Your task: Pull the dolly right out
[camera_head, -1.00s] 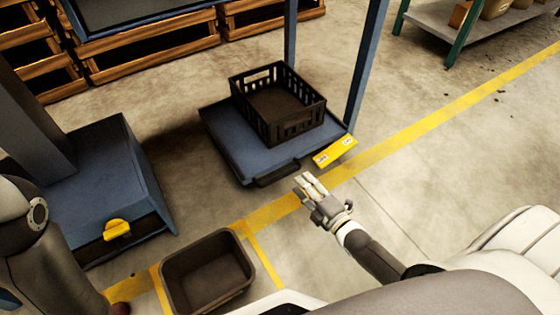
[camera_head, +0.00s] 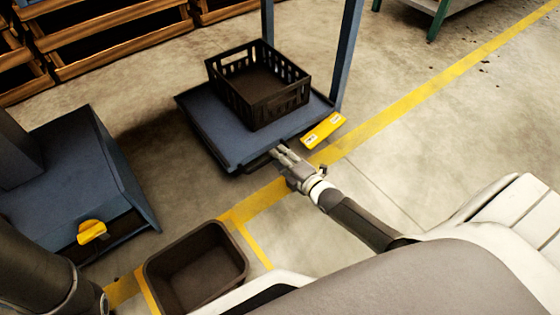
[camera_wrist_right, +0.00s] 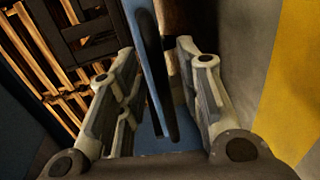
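The dolly (camera_head: 215,135) is a low, flat blue platform with a black crate (camera_head: 238,92) standing on it. A black handle sits at its front edge, mostly behind my fingers in the head view. My right gripper (camera_head: 279,151) is at that front edge. In the right wrist view, the dark handle bar (camera_wrist_right: 155,75) lies between the two fingers of my right gripper (camera_wrist_right: 158,62), with gaps on both sides, so the gripper is open around it. My left arm shows at the lower left, but its gripper is out of sight.
A yellow label plate (camera_head: 323,131) is at the dolly's right front corner. A blue post (camera_head: 347,55) rises behind it. A dark empty bin (camera_head: 197,268) stands in front, left of my right arm. A blue unit (camera_head: 75,185) stands left. Floor between is open.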

